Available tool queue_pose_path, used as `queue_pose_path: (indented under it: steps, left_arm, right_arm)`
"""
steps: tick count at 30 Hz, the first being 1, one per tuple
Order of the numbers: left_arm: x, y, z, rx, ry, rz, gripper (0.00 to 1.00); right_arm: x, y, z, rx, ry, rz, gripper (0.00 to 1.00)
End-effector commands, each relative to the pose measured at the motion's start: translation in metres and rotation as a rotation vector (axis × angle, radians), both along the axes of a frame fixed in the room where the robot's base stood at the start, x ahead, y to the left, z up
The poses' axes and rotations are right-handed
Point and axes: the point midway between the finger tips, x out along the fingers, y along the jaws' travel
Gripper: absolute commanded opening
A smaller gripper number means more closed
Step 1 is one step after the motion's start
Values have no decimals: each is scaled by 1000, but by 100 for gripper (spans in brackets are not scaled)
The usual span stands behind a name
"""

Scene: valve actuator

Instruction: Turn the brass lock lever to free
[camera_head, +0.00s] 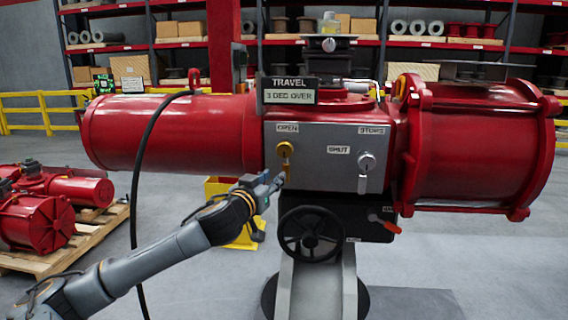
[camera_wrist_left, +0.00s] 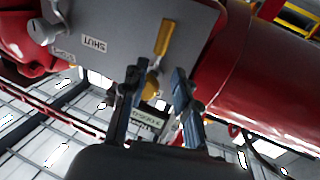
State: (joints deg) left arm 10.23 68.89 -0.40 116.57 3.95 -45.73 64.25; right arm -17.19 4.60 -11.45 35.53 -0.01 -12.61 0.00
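The brass lock lever (camera_head: 285,150) is on the left of the grey panel, under the OPEN label, its handle hanging roughly downward. It also shows in the left wrist view (camera_wrist_left: 163,38), where the picture is turned over and the handle points up. My left gripper (camera_head: 276,181) is in front of the panel at the lever's lower end. In the left wrist view its two fingers (camera_wrist_left: 155,84) are apart, one on each side of the lever's round hub in the picture; I cannot tell whether they touch the lever. My right gripper is not in view.
A silver lever (camera_head: 364,172) hangs on the panel's right, by the SHUT label. A black handwheel (camera_head: 310,234) and a red-orange handle (camera_head: 385,223) are below. The TRAVEL sign (camera_head: 290,91) reads 3 DEG OVER. Red cylinders flank the panel; a black cable (camera_head: 138,180) hangs left.

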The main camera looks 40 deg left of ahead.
Motion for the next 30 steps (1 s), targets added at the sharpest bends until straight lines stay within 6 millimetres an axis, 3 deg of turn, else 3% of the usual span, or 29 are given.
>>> queue_pose_path:
  steps: [15,29,30]
  left_arm:
    - [70,21,3,-3,-1,2,29]
    - [80,24,0,1,0,0,29]
    - [80,24,0,1,0,0,21]
  right_arm:
    - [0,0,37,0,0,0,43]
    - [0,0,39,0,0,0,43]
    - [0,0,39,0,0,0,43]
